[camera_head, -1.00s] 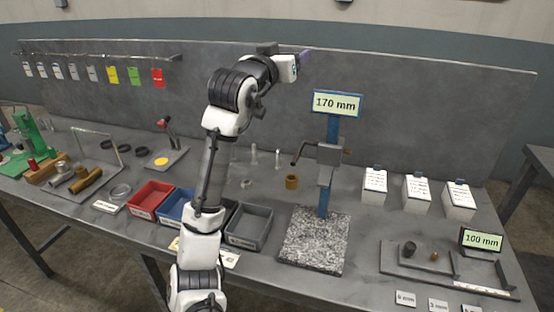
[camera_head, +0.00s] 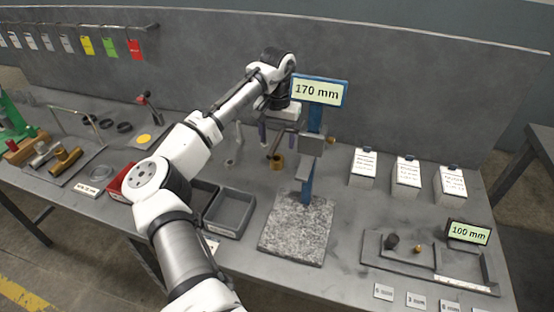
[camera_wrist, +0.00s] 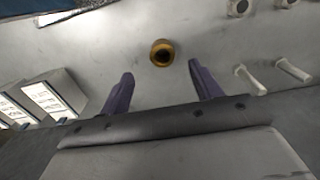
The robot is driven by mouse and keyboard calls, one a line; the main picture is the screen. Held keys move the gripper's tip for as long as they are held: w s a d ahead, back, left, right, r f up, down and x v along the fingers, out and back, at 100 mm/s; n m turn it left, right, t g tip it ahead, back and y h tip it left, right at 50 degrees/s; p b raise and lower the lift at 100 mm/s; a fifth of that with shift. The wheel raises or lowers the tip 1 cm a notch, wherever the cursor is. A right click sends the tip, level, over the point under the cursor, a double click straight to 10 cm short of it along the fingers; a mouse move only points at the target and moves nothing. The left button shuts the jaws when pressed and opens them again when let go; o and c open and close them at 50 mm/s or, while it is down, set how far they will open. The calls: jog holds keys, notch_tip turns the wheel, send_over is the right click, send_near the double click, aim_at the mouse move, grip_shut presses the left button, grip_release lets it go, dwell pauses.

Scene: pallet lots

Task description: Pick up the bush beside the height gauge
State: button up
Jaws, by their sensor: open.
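The bush is a small brass-coloured ring (camera_head: 277,162) standing on the bench just left of the height gauge. In the wrist view the bush (camera_wrist: 162,52) shows from above with a dark bore, beyond the fingertips and roughly midway between them. The height gauge (camera_head: 308,180) has a blue column, a speckled granite base (camera_head: 296,230) and a display reading 170 mm. My gripper (camera_head: 280,140) is open and empty, above the bench close to the gauge's left side. Its two purple fingers (camera_wrist: 160,80) are apart in the wrist view, touching nothing.
Three white boxes with printed cards (camera_head: 406,176) stand right of the gauge. A grey bin (camera_head: 231,212) is in front left.

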aim_at(277, 157)
notch_tip(277, 157, down, 3)
jog(key=shift+f, duration=0.1)
jog(key=shift+w+a+f+p, duration=0.15)
jog(key=shift+f+p, duration=0.9)
jog(key=shift+f, duration=1.6)
jog(key=shift+c, duration=0.4)
jog(key=shift+w, duration=0.1)
jog(key=c, duration=1.1)
jog(key=shift+r, duration=0.15)
